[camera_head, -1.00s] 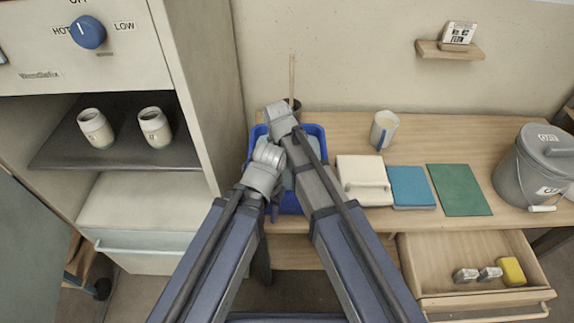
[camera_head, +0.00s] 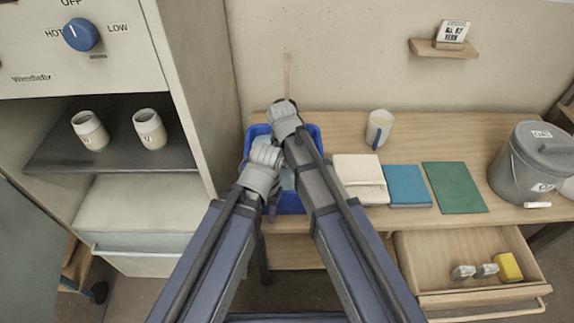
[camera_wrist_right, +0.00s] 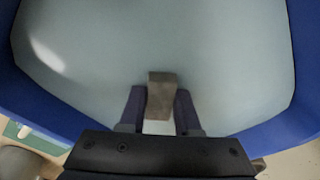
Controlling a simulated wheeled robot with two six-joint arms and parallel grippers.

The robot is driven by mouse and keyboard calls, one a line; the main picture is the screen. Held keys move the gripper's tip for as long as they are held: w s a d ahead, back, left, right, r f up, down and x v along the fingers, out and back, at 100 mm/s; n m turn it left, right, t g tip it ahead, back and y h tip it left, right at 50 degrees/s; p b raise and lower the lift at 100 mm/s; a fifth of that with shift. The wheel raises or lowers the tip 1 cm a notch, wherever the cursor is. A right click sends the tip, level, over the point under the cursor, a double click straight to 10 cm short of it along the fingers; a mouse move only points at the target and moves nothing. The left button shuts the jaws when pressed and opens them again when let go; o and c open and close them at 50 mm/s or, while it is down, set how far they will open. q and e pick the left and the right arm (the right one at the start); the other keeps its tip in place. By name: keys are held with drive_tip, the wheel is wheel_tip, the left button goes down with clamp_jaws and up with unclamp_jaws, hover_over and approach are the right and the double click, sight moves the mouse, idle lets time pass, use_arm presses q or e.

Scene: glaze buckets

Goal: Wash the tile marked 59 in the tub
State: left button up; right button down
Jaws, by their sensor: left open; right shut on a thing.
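The blue tub (camera_head: 316,132) stands on the wooden worktop and holds pale grey-blue water (camera_wrist_right: 215,55). My right arm reaches over the tub, and its gripper (camera_wrist_right: 160,110) shows in the wrist view. It is shut on a small grey-brown tile (camera_wrist_right: 161,90) over or in the water; I cannot tell how deep it sits. No number is readable on this tile. In the head view my right wrist hides that gripper and tile. My left gripper (camera_head: 271,208) is open at the tub's front left, partly hidden by its own wrist.
An open drawer (camera_head: 440,260) juts out with grey blocks (camera_head: 474,271) and a yellow block (camera_head: 508,267). A cabinet (camera_head: 185,90) stands left.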

drive_tip(key=shift+a, duration=0.1)
drive_tip(key=shift+a, duration=1.15)
drive_tip(key=shift+d, duration=0.1)
drive_tip(key=shift+d, duration=1.15)
drive_tip(key=shift+a, duration=0.15)
drive_tip(key=shift+a, duration=1.1)
drive_tip(key=shift+d, duration=0.15)
drive_tip(key=shift+d, duration=1.1)
